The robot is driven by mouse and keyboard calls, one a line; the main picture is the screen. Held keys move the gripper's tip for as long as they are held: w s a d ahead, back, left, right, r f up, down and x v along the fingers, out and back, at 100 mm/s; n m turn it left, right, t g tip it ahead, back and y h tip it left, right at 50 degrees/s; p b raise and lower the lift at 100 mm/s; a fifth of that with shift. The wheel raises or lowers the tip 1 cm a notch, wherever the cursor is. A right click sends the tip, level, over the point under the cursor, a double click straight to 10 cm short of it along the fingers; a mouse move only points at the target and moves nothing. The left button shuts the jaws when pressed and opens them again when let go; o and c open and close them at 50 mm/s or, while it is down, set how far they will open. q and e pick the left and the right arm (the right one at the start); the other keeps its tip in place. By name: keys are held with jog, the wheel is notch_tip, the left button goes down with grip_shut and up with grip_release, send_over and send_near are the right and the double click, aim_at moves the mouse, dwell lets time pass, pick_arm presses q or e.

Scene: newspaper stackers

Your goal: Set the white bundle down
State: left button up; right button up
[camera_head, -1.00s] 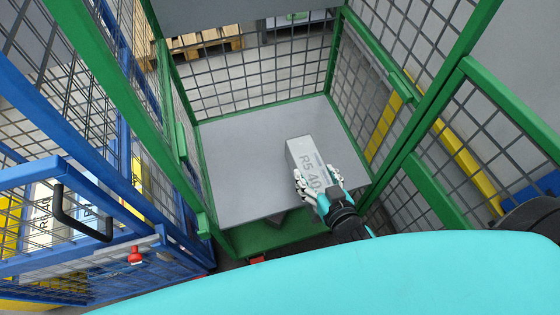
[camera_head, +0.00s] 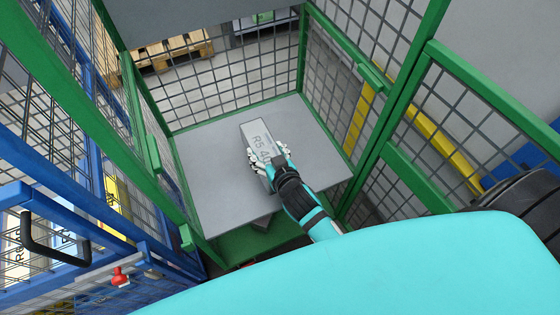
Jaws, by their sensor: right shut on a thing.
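The white bundle (camera_head: 260,133) is a long pale block printed "R5 40". It is over the grey shelf (camera_head: 215,185) inside the green mesh cage, a little right of the shelf's middle. My right gripper (camera_head: 269,163) is shut on the near end of the bundle, with fingers on both sides. I cannot tell whether the bundle touches the shelf or hangs just above it. My left gripper is not in view.
Green posts and mesh walls (camera_head: 235,82) enclose the shelf at the back and sides. A blue mesh cart (camera_head: 60,150) with a black handle (camera_head: 52,245) and a red knob (camera_head: 120,277) stands at the left. The shelf is bare around the bundle, widest to the left.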

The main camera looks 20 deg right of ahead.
jog(key=shift+w+a+r, duration=0.1)
jog(key=shift+w+a, duration=0.1)
jog(key=shift+w, duration=0.55)
jog(key=shift+f+b, duration=0.3)
jog(key=shift+f, duration=1.4)
jog(key=shift+f, duration=0.2)
jog(key=o, duration=1.8)
jog(key=shift+s+f, duration=0.1)
jog(key=shift+s, duration=0.05)
jog(key=v, duration=1.2)
jog(key=shift+p, duration=0.3)
